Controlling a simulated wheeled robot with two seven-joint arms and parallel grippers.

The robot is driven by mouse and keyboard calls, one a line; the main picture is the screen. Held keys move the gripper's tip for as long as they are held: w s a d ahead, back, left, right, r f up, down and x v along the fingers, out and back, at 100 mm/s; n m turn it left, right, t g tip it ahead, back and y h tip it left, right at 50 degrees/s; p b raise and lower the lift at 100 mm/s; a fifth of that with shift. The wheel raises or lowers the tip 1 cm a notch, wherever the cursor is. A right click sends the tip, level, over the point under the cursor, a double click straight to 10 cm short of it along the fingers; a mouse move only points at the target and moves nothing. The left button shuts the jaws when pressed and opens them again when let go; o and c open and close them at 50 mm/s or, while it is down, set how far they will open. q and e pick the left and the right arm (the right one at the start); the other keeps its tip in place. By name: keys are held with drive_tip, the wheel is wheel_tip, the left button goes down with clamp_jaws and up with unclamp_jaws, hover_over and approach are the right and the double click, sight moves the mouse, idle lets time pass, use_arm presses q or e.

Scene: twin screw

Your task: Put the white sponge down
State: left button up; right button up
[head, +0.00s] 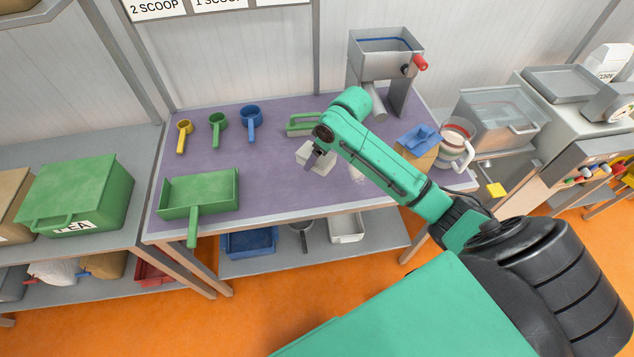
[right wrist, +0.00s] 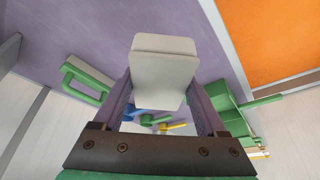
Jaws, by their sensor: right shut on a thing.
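The white sponge (head: 318,157) is a pale block above the purple mat in the head view. In the right wrist view the sponge (right wrist: 163,62) fills the space between the jaws. My right gripper (head: 316,160) is shut on it, with one finger on each side (right wrist: 161,88). I cannot tell whether the sponge's underside touches the purple tabletop (head: 268,171). My left gripper is not in view.
A green-handled tool (head: 303,124) lies just behind the sponge. Yellow (head: 183,130), green (head: 218,122) and blue (head: 252,116) scoops lie at back left, a green dustpan (head: 200,190) at front left. A grey machine (head: 385,62) stands behind. The tabletop between has free room.

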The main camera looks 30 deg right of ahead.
sight(331, 166)
wheel_tip(331, 166, down, 12)
drive_tip(key=shift+r+p, duration=0.1)
drive_tip(key=shift+p, duration=0.3)
drive_tip(key=shift+f, duration=0.25)
drive_tip(key=shift+f, duration=0.2)
drive_tip(key=o, duration=1.1)
drive_tip(key=shift+s, duration=0.1)
drive_tip(key=shift+s+a, duration=0.1)
drive_tip(key=shift+r, duration=0.25)
drive_tip(key=v, duration=1.1)
drive_tip(key=shift+r, duration=0.4)
